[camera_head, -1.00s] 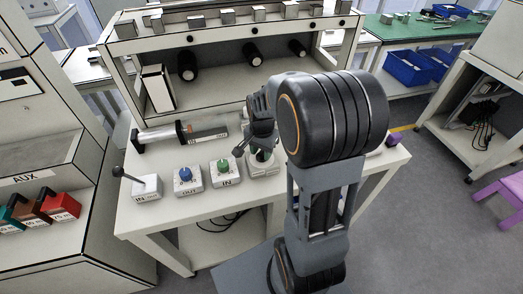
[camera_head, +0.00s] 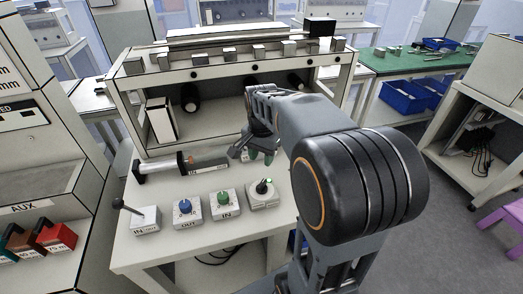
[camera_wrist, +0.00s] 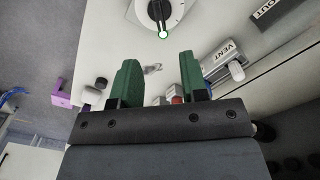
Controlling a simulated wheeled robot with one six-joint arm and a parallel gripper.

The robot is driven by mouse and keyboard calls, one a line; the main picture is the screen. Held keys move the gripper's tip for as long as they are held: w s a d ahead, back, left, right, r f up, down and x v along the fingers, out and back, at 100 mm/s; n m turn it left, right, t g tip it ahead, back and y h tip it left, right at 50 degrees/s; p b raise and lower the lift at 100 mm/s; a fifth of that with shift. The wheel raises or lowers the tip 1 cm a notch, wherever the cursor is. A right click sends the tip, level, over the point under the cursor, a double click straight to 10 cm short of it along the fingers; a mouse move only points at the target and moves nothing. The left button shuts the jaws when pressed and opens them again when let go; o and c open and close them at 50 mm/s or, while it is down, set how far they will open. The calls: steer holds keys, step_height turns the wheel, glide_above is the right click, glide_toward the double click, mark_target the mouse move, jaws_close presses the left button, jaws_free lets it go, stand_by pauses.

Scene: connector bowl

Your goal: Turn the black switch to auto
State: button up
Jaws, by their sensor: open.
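The black switch (camera_head: 262,186) sits on a white box at the front right of the bench, with a small green light beside its knob. In the wrist view the black knob (camera_wrist: 158,10) shows at the top edge on a white round dial, cut off by the frame, with the lit green spot just below it. I cannot read any "auto" mark. My gripper (camera_head: 262,150) is beyond the switch in the head view, apart from it. In the wrist view its two green fingers (camera_wrist: 158,68) are spread, with nothing between them.
Left of the switch stand a green knob (camera_head: 224,198), a blue knob (camera_head: 185,207) and a lever box (camera_head: 143,218). A cylinder device (camera_head: 180,165) lies behind them. A shelf (camera_head: 140,80) stands at the back. The wrist view shows a part labelled VENT (camera_wrist: 222,56).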

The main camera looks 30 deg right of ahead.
steer(key=shift+r, duration=0.8)
steer(key=s+a+n+t+p, duration=0.3)
steer(key=s+a+n, duration=0.5)
steer(key=s+n, duration=0.2)
steer(key=shift+s+n, duration=0.2)
steer(key=shift+n, duration=0.5)
steer(key=shift+f, duration=0.1)
